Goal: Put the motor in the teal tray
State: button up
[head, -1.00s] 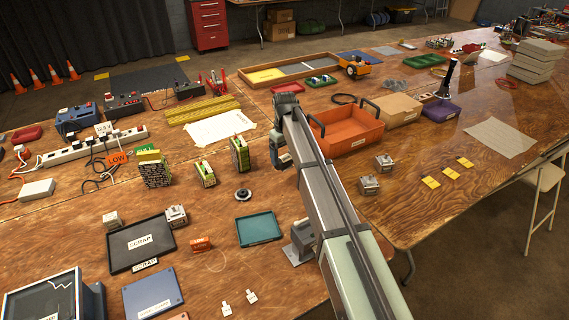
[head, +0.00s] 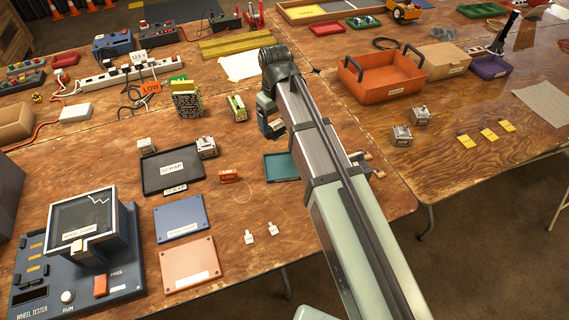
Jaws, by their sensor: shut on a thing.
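My gripper (head: 273,131) hangs down from the end of my arm, low over the middle of the near table. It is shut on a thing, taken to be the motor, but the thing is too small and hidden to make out. The teal tray (head: 272,173) lies just in front of my gripper. My arm covers its right side, and the part that shows looks empty. My gripper is behind the tray, not over its visible part.
The black scrap tray (head: 172,185) lies left of the teal tray, with a small metal block (head: 207,147) at its back corner. An orange block (head: 229,176) stands between them. A green pack (head: 236,108) stands left of my gripper. An orange bin (head: 385,93) is at right.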

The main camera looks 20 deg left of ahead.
jog(key=s+d+m, duration=0.2)
jog(key=s+d, duration=0.1)
jog(key=s, duration=0.1)
jog(key=m, duration=0.1)
send_over(282, 167)
jog(key=shift+s+f, duration=0.1)
jog(key=shift+f, duration=5.2)
jog(key=shift+f, duration=0.15)
jog(key=o, duration=1.2)
notch_tip(282, 167, up, 12)
